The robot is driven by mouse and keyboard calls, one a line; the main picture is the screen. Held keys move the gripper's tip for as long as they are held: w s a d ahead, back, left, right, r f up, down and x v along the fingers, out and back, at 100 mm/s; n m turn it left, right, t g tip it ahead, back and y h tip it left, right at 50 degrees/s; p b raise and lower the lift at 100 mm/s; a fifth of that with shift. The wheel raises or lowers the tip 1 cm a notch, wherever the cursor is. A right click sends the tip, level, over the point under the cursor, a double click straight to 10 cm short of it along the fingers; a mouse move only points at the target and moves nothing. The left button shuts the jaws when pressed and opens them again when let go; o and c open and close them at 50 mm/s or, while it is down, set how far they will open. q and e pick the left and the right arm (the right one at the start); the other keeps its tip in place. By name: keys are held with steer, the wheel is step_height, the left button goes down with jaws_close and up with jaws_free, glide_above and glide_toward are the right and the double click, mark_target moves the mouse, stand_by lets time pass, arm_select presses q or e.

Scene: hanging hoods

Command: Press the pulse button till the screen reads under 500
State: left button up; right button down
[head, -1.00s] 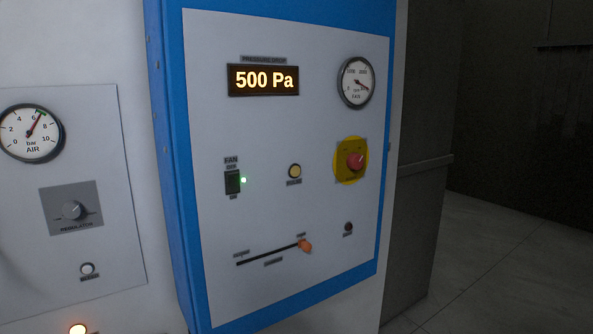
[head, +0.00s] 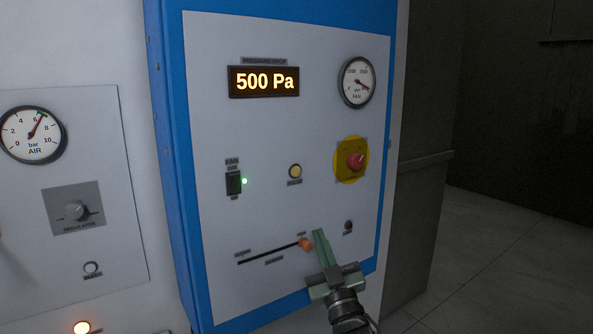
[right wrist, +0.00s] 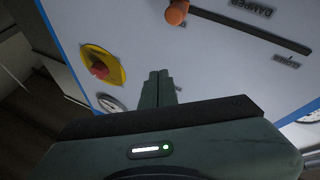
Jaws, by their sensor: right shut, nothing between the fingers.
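The screen (head: 264,82) on the blue-edged panel reads 500 Pa under a pressure drop label. The pulse button (head: 295,171) is a small round yellowish button in the middle of the panel, with a dark label below it too small to read. My right gripper (head: 318,233) is shut and empty, its green fingers pointing up in front of the panel's lower part, below and right of the button. It also shows shut in the right wrist view (right wrist: 158,80). My left gripper is not in view.
An orange damper slider knob (head: 305,244) sits beside my right fingertips. A red emergency button on yellow (head: 355,160), a fan switch (head: 233,183) with a green light and a fan gauge (head: 357,82) share the panel. An air panel (head: 90,200) stands left.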

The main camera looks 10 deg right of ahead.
mark_target(296, 171)
steer(key=s+r+t, duration=0.1)
steer(key=s+r, duration=0.1)
steer(key=r, duration=0.4)
steer(key=s+r+t, duration=0.2)
steer(key=r, duration=0.5)
steer(key=shift+s+d, duration=0.25)
steer(key=shift+d, duration=0.15)
steer(key=shift+w, duration=0.15)
steer(key=shift+w+a+b, duration=0.5)
steer(key=shift+w+b, duration=0.15)
steer(key=shift+w, duration=0.7)
steer(key=shift+w+a+b, duration=0.55)
steer(key=shift+w+b, duration=0.05)
steer(key=shift+w, duration=0.75)
steer(key=shift+w+a+b, duration=0.5)
steer(key=shift+w+b, duration=0.15)
steer(key=shift+w, duration=0.7)
steer(key=shift+w+a+b, duration=0.15)
steer(key=shift+w+b, duration=0.15)
steer(key=shift+w, duration=0.1)
